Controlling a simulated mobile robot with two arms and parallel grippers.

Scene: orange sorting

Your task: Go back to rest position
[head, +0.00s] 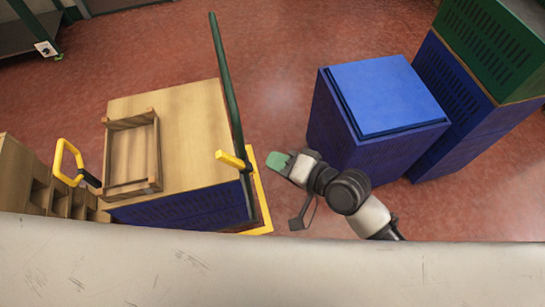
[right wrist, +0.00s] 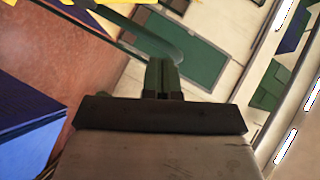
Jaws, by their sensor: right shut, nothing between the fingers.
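My right gripper (head: 278,162) is in the middle of the head view, its arm coming in from the lower right. Its green fingertips point left, between the cart with the wooden top and the blue crate. In the right wrist view its fingers (right wrist: 163,78) are together with nothing between them. My left gripper is not in view. No orange shows in either view.
A wooden tray (head: 132,153) lies on the cart's wooden top (head: 190,120). A green pole (head: 227,90) and yellow frame stand at the cart's right side. Blue crates (head: 385,95) stand right, one stack topped by a green crate (head: 497,40). Red floor (head: 275,60) is clear behind.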

